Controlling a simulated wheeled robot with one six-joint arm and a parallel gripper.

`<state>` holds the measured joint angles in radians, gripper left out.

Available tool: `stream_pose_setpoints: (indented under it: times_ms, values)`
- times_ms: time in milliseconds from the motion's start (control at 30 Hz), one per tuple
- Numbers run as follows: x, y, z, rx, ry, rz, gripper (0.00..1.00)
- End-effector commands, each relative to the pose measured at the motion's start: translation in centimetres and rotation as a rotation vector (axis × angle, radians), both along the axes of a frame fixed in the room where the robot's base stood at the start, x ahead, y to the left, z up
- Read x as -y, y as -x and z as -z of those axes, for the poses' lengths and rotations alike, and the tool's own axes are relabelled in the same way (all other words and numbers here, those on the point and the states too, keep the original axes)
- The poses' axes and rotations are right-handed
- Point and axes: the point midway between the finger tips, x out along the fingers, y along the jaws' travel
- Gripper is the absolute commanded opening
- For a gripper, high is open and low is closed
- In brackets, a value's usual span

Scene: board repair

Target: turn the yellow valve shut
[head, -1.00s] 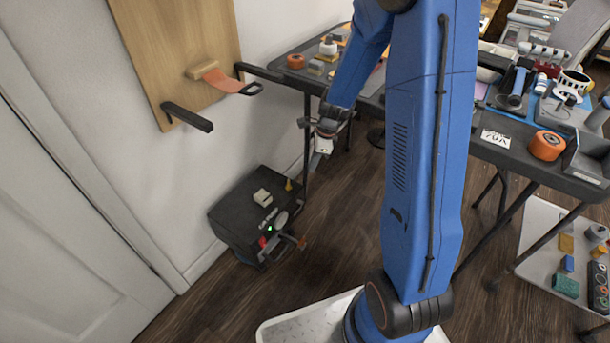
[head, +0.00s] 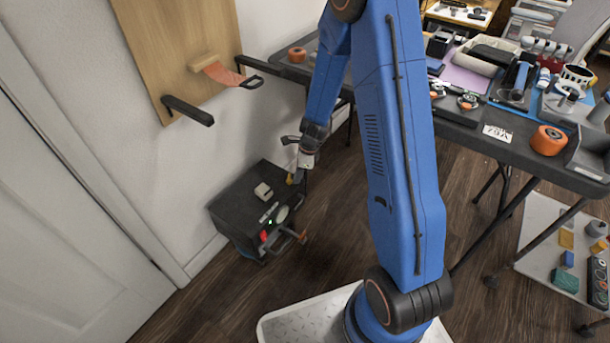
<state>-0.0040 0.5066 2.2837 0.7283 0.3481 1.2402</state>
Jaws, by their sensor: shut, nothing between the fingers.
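A small yellow part, which looks like the yellow valve (head: 290,179), stands at the back right corner of the black box (head: 236,214) on the floor by the wall. My gripper (head: 298,178) points down right beside it, on its right in the picture, and partly hides it. The fingers are shut with nothing held. I cannot tell whether they touch the valve. The valve's handle position is too small to read.
The black box also carries a pale block (head: 263,191), a round gauge, a red knob (head: 264,236) and an orange-tipped lever (head: 302,237). A cluttered dark table (head: 465,122) stands to the right. A wall board (head: 183,50) hangs above. Floor in front of the box is clear.

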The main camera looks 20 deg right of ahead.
Motion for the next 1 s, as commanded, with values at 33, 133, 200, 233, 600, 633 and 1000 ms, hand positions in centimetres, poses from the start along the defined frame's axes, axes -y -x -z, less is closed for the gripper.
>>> stream_pose_setpoints:
  times_ms: [33,133,200,233,600,633,1000]
  values:
    - [-0.3,-0.1,0.0,0.0,0.0,-0.002,0.0]
    - [-0.6,-0.2,0.0,0.0,0.0,-0.001,0.0]
    - [-0.7,-0.3,0.0,0.0,0.0,0.0,0.0]
    - [-0.7,-0.3,0.0,0.0,0.0,0.0,0.0]
    - [-0.8,-0.3,0.0,0.0,0.0,0.012,0.0]
    - [-0.8,-0.3,0.0,0.0,0.0,0.019,0.0]
    - [-2.0,-0.4,-0.1,0.002,0.0,0.22,0.0]
